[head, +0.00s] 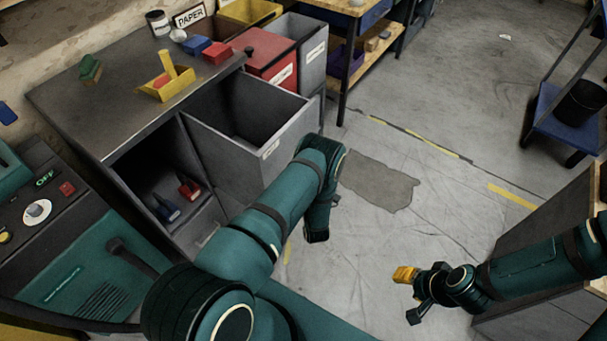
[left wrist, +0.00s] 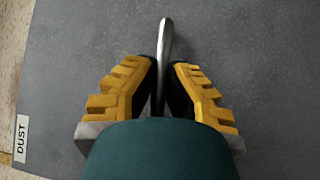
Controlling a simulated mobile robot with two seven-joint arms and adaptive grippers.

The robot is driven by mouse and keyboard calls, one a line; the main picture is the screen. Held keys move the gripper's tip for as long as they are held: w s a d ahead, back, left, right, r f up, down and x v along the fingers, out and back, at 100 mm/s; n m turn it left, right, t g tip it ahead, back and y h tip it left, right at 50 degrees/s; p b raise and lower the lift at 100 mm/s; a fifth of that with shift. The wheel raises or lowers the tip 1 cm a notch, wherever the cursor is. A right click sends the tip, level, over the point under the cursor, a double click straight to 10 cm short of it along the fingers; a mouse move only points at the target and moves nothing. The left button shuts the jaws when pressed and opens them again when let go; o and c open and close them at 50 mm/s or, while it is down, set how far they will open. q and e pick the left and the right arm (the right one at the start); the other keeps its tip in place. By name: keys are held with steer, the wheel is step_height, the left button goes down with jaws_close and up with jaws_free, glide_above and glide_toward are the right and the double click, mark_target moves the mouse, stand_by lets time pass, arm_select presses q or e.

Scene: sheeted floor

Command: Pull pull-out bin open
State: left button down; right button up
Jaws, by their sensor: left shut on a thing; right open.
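The grey pull-out bin (head: 217,144) stands out from the cabinet in the head view, its open top showing an empty-looking inside. A small white label (head: 270,149) is on its front. In the left wrist view, the grey front panel (left wrist: 255,50) carries a label reading DUST (left wrist: 21,138) and a metal bar handle (left wrist: 165,38). My left gripper (left wrist: 162,88) is shut on the handle, with yellow-padded fingers on both sides. In the head view my left arm hides this gripper and the handle. My right gripper (head: 410,294) is open and empty above the floor at right.
The cabinet top (head: 120,95) holds a yellow tray (head: 167,85) and blocks. An open compartment below holds red-handled and blue-handled tools. A red bin (head: 270,55) and a grey bin stand behind. Floor (head: 375,235) between is clear.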

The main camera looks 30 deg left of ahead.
arm_select(q)
steer(key=shift+w+d+r, duration=0.1)
steer(key=shift+w+r, duration=0.1)
steer(key=c, duration=1)
jaws_free()
steer(key=shift+f, duration=0.1)
steer(key=shift+s, duration=0.1)
steer(key=shift+s+d+f, duration=0.1)
steer(key=shift+s, duration=0.1)
steer(key=v, duration=1.1)
steer(key=shift+s+d, duration=0.2)
